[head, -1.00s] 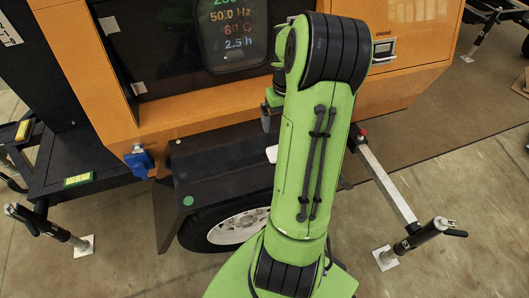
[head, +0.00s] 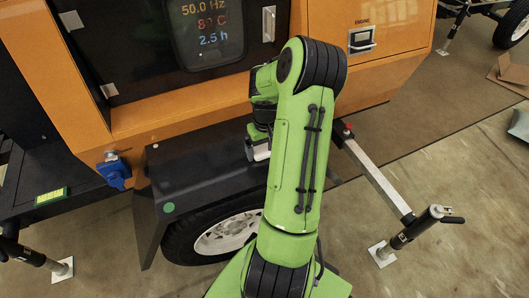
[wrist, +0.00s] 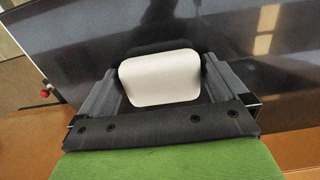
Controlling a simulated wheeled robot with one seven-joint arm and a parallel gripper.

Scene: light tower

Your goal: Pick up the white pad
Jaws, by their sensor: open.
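The white pad (wrist: 160,78) shows in the wrist view as a rounded white block between the two dark fingers of my gripper (wrist: 158,88). The gripper is open, with a finger to the left and to the right of the pad; I cannot tell whether either touches it. In the head view the pad (head: 261,152) is a small pale patch on the black fender (head: 205,172), mostly hidden by my gripper (head: 256,150) and green arm.
The orange light tower body (head: 365,75) with its display panel (head: 205,35) rises behind the fender. A wheel (head: 228,232) sits below it. A blue connector (head: 115,172) is at the left. A metal outrigger bar (head: 372,175) with a red knob extends at the right.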

